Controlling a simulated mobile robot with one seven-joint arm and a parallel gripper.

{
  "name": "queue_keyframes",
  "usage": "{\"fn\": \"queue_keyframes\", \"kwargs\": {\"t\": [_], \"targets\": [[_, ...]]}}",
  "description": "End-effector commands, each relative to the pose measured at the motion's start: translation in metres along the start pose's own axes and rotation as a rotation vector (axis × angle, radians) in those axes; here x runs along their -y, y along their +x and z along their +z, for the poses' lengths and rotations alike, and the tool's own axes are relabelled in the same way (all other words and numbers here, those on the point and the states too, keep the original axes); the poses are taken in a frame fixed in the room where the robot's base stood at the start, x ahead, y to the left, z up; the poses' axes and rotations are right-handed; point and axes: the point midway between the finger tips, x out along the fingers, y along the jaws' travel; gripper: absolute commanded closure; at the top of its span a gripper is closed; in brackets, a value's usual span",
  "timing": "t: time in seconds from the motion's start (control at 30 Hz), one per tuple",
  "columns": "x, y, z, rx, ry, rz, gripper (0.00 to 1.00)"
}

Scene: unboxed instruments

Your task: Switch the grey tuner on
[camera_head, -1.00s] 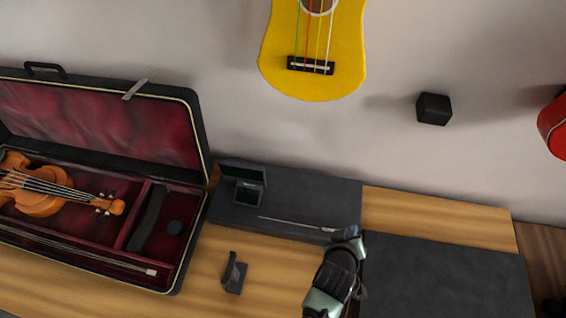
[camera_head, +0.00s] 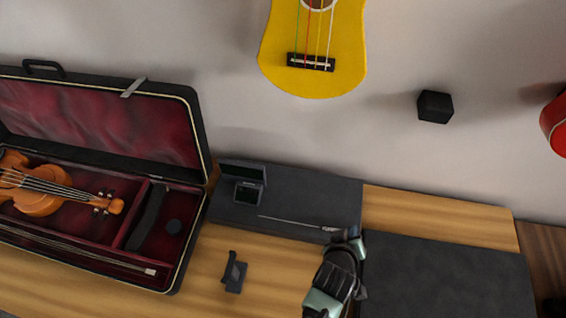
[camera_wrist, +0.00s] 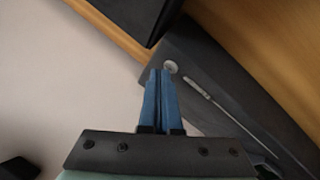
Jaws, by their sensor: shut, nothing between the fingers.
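I cannot tell for certain which thing is the grey tuner. A small dark grey device (camera_head: 247,193) with a screen-like face stands on a dark mat (camera_head: 290,190), in front of a raised dark panel (camera_head: 243,172). A dark clip-like thing (camera_head: 235,274) lies on the bare wood nearer me. My gripper (camera_head: 352,235) is over the right end of the dark mat, well to the right of both. In the wrist view its blue fingers (camera_wrist: 158,73) are shut together and empty. Their tips show beside a small silver disc (camera_wrist: 170,66) on a dark surface.
A thin rod (camera_head: 295,222) lies on the mat, its right end near my gripper. An open violin case (camera_head: 190,245) fills the left. A second dark mat (camera_head: 450,280) lies right. A yellow ukulele (camera_head: 315,80) and black box (camera_head: 434,107) are on the wall.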

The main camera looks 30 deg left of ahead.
Motion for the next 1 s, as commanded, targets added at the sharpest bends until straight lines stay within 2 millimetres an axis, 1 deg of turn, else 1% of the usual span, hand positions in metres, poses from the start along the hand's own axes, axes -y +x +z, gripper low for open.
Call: {"fn": "queue_keyframes", "kwargs": {"t": [0.47,0.8,1.0], "targets": [[0.0015,0.0021,0.0016,0.000,0.000,0.000,1.00],[-0.0050,-0.0071,-0.0049,0.000,0.000,0.000,1.00],[-0.0046,-0.0063,-0.0044,0.000,0.000,0.000,1.00]]}}
